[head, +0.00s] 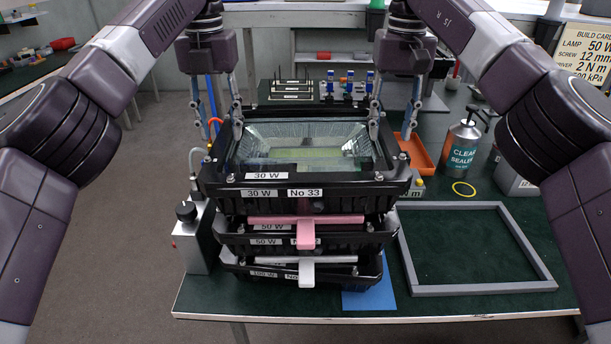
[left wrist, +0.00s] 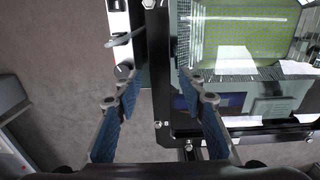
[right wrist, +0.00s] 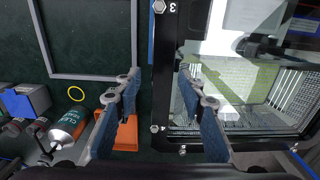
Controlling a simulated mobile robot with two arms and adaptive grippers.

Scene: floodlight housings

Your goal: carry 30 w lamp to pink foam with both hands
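The 30 W lamp (head: 262,178), a black housing with a glass face and a "No 33" label, lies face up on top of a stack. The pink foam (head: 335,219) shows as a strip with a hanging tab at the front, between this lamp and the 50 W lamp (head: 347,241) below. My left gripper (head: 226,132) is open over the lamp's left edge; in the left wrist view its fingers (left wrist: 155,88) lie either side of the rim. My right gripper (head: 388,130) is open over the right edge, and its fingers (right wrist: 160,88) likewise straddle the rim. Contact cannot be told.
A 100 W lamp (head: 330,276) with a white tab lies at the stack's bottom. An orange tray (head: 418,150), a sealer can (head: 461,148) and an empty grey frame (head: 408,250) are right. A blue sheet (head: 372,298) lies in front.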

